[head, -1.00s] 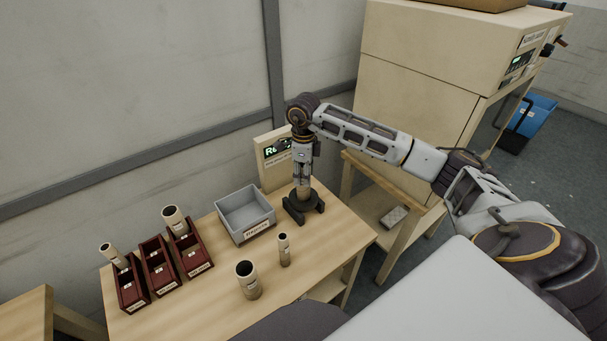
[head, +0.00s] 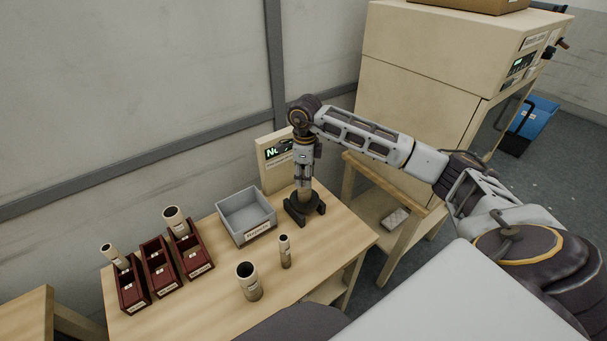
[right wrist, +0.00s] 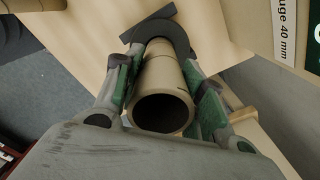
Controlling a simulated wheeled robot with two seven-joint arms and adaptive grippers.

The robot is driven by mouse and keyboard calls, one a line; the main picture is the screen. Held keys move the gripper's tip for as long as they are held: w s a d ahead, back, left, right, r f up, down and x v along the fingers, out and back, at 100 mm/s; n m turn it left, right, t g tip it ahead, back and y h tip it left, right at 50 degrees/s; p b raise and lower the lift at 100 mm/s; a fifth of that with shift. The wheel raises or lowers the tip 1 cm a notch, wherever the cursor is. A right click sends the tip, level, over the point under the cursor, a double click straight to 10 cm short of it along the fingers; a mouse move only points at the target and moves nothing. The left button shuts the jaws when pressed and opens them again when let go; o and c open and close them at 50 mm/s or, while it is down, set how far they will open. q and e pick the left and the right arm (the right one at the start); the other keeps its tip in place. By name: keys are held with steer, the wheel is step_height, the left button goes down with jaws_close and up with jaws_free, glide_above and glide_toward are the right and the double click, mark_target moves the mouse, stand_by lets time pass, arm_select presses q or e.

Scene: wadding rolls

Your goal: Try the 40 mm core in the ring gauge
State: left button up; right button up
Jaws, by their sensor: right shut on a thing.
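My right gripper (head: 303,186) points down over the dark ring gauge (head: 304,207) at the back right of the table. It is shut on a tan cardboard core (right wrist: 163,75), which stands roughly upright. In the right wrist view the fingers clasp the core from both sides, its open near end faces the camera, and the dark ring (right wrist: 165,32) shows around its far end. How deep the core sits in the ring is hidden. The gauge display (head: 277,152) behind shows green text starting "No", the rest covered by my arm. My left gripper is out of view.
A grey tray (head: 228,225) stands left of the gauge. Two loose cores, a wide one (head: 248,282) and a thin one (head: 285,251), stand in front. Dark red bins (head: 162,281) are at the left, with cores (head: 174,218) leaning in the outer ones. A beige machine (head: 420,100) stands at the right.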

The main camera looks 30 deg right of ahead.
steer(key=shift+s+a+f, duration=0.1)
steer(key=shift+s+f, duration=0.1)
steer(key=shift+f, duration=0.2)
steer(key=o, duration=0.8)
steer(key=shift+c, duration=0.2)
steer(key=o, duration=0.3)
steer(key=shift+w+r, duration=0.1)
steer(key=shift+w, duration=0.05)
steer(key=shift+o, duration=0.2)
steer(key=shift+r, duration=0.1)
steer(key=shift+r, duration=0.1)
steer(key=shift+r, duration=5.9)
